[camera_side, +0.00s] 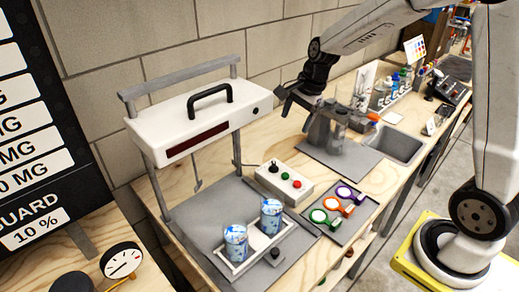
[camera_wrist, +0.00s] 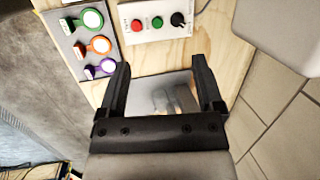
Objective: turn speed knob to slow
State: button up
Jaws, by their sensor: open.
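The white control box (camera_side: 285,184) sits on the wooden bench with a black knob (camera_side: 273,167), a green button and a red button on top. In the wrist view the box (camera_wrist: 150,35) is at the top edge, with the black knob (camera_wrist: 179,19) at its right end. The knob's labels are too small to read. My gripper (camera_side: 284,102) is in the air above and behind the box, apart from it. In the wrist view my gripper (camera_wrist: 163,74) is open with nothing between its fingers, and the knob lies beyond the fingertips.
A white-headed machine (camera_side: 200,115) on posts stands left of the box. Two blue-white cups (camera_side: 236,244) stand in a tray before it. A dark tray (camera_side: 346,232) holds green, orange and purple ringed tools. Glassware (camera_side: 325,130) stands on a grey mat behind, near a grey bin (camera_side: 394,146).

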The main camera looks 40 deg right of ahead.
jog(key=w+d+f+m+y, duration=0.1)
jog(key=w+d+m, duration=0.4)
jog(key=w+m, duration=0.3)
send_near(275, 164)
jog(key=f, duration=0.1)
jog(key=shift+a+f+m+t, duration=0.1)
jog(key=shift+f+m+t, duration=0.2)
jog(key=shift+m, duration=0.1)
jog(key=shift+x, duration=3.85)
jog(key=shift+a, duration=0.1)
jog(key=shift+c, duration=0.2)
grip_shut()
